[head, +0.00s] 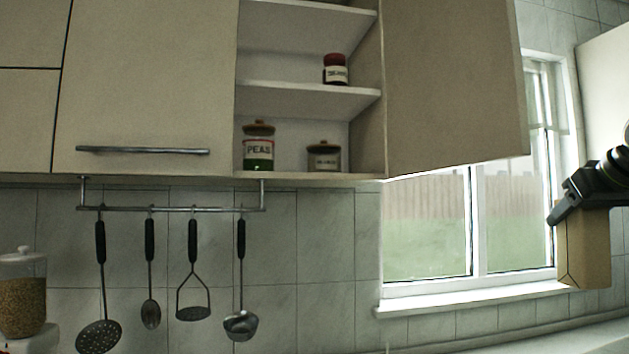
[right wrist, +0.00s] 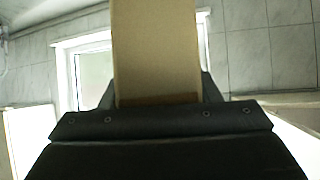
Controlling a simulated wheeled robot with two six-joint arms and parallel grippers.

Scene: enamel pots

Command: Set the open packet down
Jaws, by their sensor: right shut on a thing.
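The packet (head: 586,250) is a tan, box-like paper packet at the right edge of the head view. My right gripper (head: 567,208) is shut on it and holds it up in front of the window, above the counter. In the right wrist view the packet (right wrist: 156,50) stands out between the fingers of the right gripper (right wrist: 157,98). Its top and any opening are hidden by the gripper in the head view. My left gripper is not in view.
A white counter (head: 560,340) runs below the window at the lower right. The wall cupboard's door (head: 455,80) stands open, with jars such as the peas jar (head: 258,148) on its shelves. Utensils hang from a rail (head: 170,209). A grain jar (head: 22,295) stands at the far left.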

